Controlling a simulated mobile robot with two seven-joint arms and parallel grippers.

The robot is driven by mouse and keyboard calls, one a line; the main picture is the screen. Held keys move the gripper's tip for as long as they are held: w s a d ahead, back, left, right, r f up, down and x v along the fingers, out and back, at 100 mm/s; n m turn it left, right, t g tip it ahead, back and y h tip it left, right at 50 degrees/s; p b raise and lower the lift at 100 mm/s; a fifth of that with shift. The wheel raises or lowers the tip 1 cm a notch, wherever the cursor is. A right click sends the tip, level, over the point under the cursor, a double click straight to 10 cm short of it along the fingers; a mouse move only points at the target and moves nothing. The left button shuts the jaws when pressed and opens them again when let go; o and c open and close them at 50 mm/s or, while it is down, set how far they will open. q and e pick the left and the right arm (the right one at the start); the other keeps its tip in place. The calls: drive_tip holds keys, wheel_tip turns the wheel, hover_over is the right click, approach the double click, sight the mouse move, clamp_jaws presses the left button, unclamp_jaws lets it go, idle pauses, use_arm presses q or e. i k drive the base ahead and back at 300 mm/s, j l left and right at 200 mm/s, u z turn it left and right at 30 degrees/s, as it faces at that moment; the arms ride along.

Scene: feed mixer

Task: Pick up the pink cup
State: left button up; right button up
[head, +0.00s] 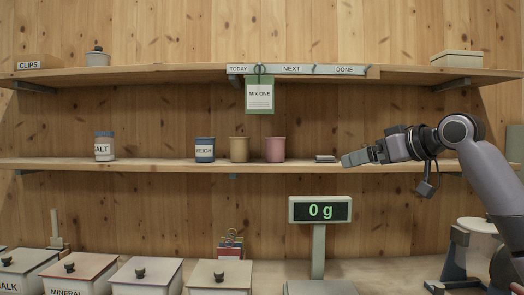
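The pink cup (275,149) stands upright on the lower shelf (200,166), just right of a tan cup (239,150). My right gripper (348,159) reaches in from the right at about shelf height. It points left towards the pink cup, with a clear gap between them. I see its fingers side on, so I cannot tell whether they are open or shut. My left gripper is out of view.
A small flat grey object (325,158) lies between the pink cup and my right gripper. A blue cup (205,150) and a salt jar (104,146) stand farther left. A scale display (320,210) reading 0 g rises below. Lidded boxes (145,274) line the counter.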

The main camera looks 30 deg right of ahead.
sight(274, 146)
drive_tip(key=i, duration=1)
